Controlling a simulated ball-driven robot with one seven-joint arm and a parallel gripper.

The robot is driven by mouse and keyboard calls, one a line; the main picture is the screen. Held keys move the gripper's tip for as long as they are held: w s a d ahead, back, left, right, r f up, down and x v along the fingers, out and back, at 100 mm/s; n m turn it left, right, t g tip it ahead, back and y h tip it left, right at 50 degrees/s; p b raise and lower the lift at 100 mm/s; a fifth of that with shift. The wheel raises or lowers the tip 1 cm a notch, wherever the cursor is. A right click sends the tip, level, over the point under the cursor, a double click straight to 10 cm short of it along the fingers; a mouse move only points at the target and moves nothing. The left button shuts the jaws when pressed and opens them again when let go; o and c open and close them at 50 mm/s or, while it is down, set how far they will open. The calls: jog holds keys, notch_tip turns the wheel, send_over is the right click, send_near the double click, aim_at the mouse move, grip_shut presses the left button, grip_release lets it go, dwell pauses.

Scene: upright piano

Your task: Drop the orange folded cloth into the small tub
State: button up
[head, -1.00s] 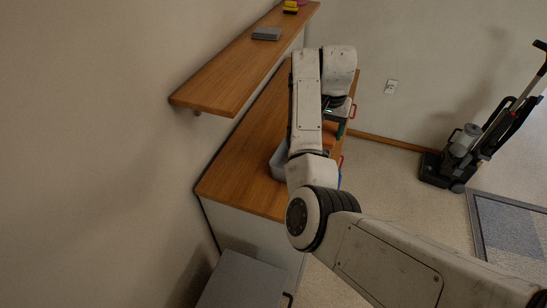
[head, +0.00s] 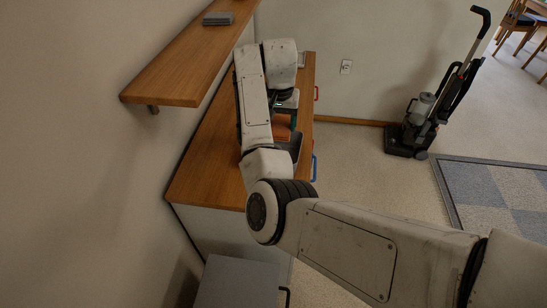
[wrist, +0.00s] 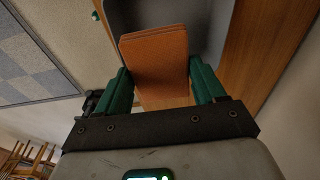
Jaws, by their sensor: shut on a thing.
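The orange folded cloth (wrist: 155,55) is held between the two green fingers of my gripper (wrist: 160,72) in the wrist view. My gripper is shut on it. In the head view a small part of the cloth (head: 283,127) shows below the gripper, mostly hidden by my arm. The small grey tub (wrist: 208,22) lies just beyond the fingertips in the wrist view, and the cloth overlaps its opening there. In the head view a dark side of the tub (head: 294,145) shows beside my arm. The height of the cloth over the tub is unclear.
The tub stands on a wooden counter (head: 205,175) with coloured handles on its front. A wooden shelf (head: 175,75) with a grey item (head: 218,18) hangs above, to the left. An upright vacuum cleaner (head: 415,125) and a rug (head: 500,195) are at the right.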

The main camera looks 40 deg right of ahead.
jog(key=shift+f, duration=0.2)
jog(key=o, duration=1)
jog(key=r, duration=0.7)
jog(key=s+a+r, duration=0.1)
jog(key=r, duration=0.2)
jog(key=shift+r, duration=0.35)
jog(key=shift+f, duration=0.1)
